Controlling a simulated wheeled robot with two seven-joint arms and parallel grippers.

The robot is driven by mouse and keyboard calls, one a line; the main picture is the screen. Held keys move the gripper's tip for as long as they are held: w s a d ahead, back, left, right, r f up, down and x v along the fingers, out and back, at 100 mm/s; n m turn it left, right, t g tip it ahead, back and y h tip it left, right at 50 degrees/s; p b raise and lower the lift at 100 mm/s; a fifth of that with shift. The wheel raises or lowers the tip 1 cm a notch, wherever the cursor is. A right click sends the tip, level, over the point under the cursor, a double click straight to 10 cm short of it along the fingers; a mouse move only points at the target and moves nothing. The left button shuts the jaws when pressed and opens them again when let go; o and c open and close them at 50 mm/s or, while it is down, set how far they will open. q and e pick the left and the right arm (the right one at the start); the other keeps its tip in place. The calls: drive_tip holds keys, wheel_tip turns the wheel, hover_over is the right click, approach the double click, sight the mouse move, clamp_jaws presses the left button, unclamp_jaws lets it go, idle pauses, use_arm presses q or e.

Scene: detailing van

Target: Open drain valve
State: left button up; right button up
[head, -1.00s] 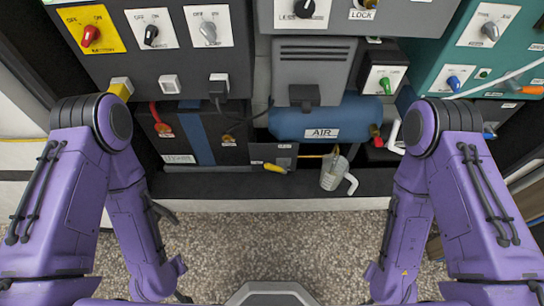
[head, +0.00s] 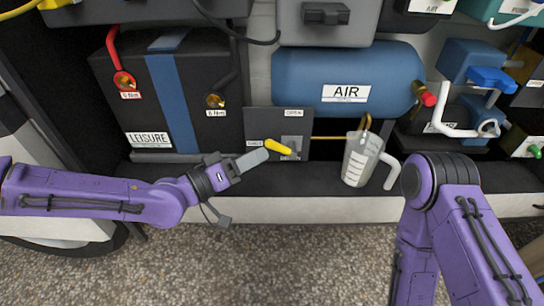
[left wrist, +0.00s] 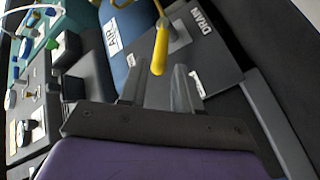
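The drain valve has a yellow lever (head: 279,147) on a grey panel (head: 262,119) below the blue air tank (head: 300,88). The lever lies nearly sideways, its free end pointing left; an OPEN label sits above it. In the left wrist view the yellow lever (left wrist: 160,48) hangs down with its tip between the fingertips in the picture; contact cannot be told. The panel there reads DRAIN. My left gripper (head: 261,157) is just left of the lever; in the wrist view its fingers (left wrist: 157,78) are apart with nothing clamped. My right gripper is out of view.
A measuring jug (head: 355,160) stands on the shelf right of the panel, under the end of a thin brass pipe (head: 340,137). The LEISURE battery (head: 170,85) is left of the panel. Blue and white valve parts (head: 490,78) are at right. The floor in front is clear.

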sight(281, 145)
use_arm(q)
drive_tip(key=b+x, duration=0.1)
drive_tip(key=x, duration=0.4)
drive_tip(key=shift+w+d, duration=0.1)
drive_tip(key=shift+d, duration=0.1)
clamp_jaws()
